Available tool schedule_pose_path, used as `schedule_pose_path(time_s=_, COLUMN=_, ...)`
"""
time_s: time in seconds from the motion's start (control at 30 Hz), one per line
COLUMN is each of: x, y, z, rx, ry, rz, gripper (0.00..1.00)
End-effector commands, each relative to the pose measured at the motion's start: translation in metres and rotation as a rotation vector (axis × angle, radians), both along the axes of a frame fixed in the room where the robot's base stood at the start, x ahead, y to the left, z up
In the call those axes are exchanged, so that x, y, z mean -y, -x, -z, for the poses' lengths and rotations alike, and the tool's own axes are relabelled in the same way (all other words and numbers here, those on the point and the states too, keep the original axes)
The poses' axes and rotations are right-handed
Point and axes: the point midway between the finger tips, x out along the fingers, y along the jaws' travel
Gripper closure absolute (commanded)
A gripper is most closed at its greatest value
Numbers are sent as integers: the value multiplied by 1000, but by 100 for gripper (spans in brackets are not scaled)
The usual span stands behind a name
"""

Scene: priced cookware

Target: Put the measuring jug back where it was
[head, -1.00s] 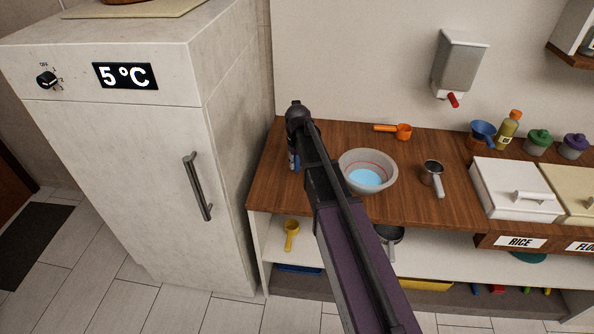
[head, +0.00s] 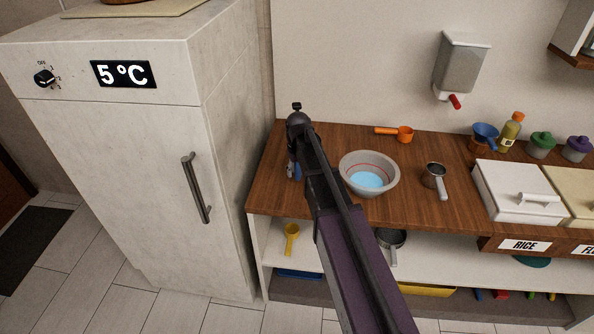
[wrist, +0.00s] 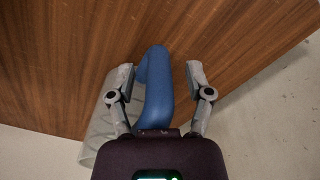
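The measuring jug has a clear body (wrist: 98,125) and a thick blue handle (wrist: 157,85). In the wrist view the handle stands between the two fingers of my gripper (wrist: 160,76), with a gap on the right finger's side. The fingers are apart and do not look closed on it. The clear body lies left of the handle, partly behind the left finger. In the head view only a bit of blue (head: 298,171) shows beside my arm, over the left end of the wooden counter (head: 268,190). My arm hides the rest.
A grey bowl with blue liquid (head: 369,173) stands right of my arm. An orange scoop (head: 404,134) and a metal cup (head: 434,176) are near it. The fridge (head: 150,190) stands left of the counter. A white RICE bin (head: 515,190) is further right.

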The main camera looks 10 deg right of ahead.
Motion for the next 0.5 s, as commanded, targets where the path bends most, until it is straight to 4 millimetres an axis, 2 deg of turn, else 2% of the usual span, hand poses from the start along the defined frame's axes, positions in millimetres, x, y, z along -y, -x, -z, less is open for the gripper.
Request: schedule_pose_path(time_s=0.5, x=1, y=0, z=-6, rx=0, ry=0, rz=1, gripper=33)
